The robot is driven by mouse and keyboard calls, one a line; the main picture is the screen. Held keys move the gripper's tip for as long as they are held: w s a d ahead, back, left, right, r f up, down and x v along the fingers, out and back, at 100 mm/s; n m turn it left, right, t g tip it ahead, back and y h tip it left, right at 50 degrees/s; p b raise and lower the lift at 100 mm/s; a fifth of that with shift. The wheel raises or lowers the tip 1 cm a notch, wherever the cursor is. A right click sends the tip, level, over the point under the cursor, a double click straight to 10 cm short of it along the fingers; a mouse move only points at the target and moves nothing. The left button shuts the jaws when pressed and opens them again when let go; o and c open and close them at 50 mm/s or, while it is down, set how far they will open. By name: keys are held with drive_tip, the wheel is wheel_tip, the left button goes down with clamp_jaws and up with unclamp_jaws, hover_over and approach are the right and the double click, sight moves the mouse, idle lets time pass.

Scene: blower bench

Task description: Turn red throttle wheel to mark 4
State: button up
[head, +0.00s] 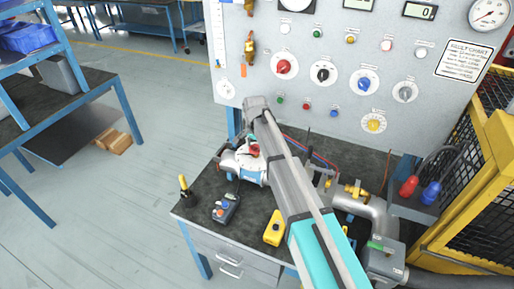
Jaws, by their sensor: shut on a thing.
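The red throttle wheel (255,149) shows as a small red patch on top of a pale valve body (243,168) on the dark bench. My arm comes in from the lower right and covers the wheel's right side. My gripper (249,141) points down at the wheel and is shut on it; its fingers are small and mostly hidden. The wheel's marks and pointer are too small to read.
A panel (330,100) with dials and knobs, one with a red centre (284,67), stands behind the bench. A yellow meter (274,228), a dark handheld box (226,209) and pipework (372,210) lie on the bench. A yellow cage (480,190) stands at right.

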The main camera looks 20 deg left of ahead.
drive_tip(key=shift+w, duration=0.2)
drive_tip(key=o, duration=0.9)
drive_tip(key=shift+o, duration=0.3)
drive_tip(key=shift+s, duration=0.15)
drive_tip(key=shift+r, duration=0.1)
